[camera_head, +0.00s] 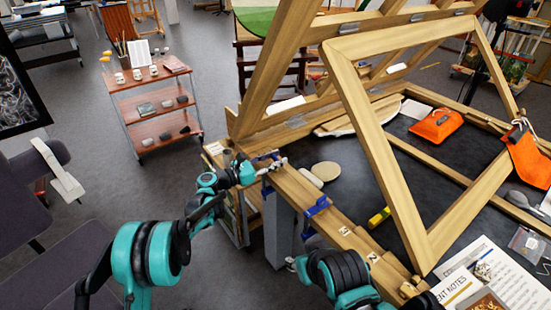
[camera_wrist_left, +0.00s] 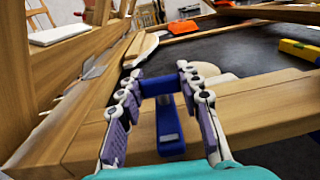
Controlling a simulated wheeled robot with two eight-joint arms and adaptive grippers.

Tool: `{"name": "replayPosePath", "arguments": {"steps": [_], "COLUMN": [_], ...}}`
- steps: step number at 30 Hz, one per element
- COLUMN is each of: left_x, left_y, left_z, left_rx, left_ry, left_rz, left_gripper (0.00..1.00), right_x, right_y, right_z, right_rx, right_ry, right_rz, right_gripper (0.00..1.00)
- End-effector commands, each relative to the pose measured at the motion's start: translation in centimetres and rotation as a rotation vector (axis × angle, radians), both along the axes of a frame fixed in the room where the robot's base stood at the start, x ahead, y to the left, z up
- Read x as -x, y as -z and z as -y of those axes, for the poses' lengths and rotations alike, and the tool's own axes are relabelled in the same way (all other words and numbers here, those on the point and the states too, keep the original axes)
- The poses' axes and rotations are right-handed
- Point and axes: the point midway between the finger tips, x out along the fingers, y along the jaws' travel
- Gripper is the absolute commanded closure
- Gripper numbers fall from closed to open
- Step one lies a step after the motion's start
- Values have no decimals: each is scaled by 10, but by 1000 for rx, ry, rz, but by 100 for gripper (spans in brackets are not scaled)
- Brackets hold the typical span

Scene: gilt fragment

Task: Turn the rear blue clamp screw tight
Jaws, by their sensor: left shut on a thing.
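The rear blue clamp (camera_head: 266,157) sits on the wooden beam at its far end. It also shows in the wrist view (camera_wrist_left: 169,128). My left gripper (camera_head: 274,166) is at this clamp, with its fingers (camera_wrist_left: 160,80) on either side of the blue part and shut on it. A second blue clamp (camera_head: 318,206) is nearer on the same beam, apart from the left gripper. My right arm comes in from the bottom; what seem to be its small fingertips (camera_head: 291,262) are too unclear to judge.
A large wooden frame (camera_head: 345,90) leans over the dark tabletop (camera_head: 445,120). A yellow tool (camera_head: 379,217), an orange pouch (camera_head: 436,125) and printed notes (camera_head: 480,270) lie on the table. A shelf cart (camera_head: 150,90) stands on the open floor at the left.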

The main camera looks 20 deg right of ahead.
Motion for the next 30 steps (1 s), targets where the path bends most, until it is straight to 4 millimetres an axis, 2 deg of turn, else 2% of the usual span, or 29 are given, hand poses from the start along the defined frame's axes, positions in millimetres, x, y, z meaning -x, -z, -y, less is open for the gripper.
{"name": "replayPosePath", "arguments": {"steps": [12,30], "left_x": [-1,0], "left_y": [0,1], "left_z": [0,0], "left_rx": [-1,-1], "left_ry": [358,539], "left_rz": [0,0], "left_gripper": [94,94], "right_x": [0,0], "right_y": [-9,-12], "right_z": [0,0], "right_rx": [0,0], "right_ry": [0,0], "right_rz": [0,0], "right_gripper": [60,60]}}
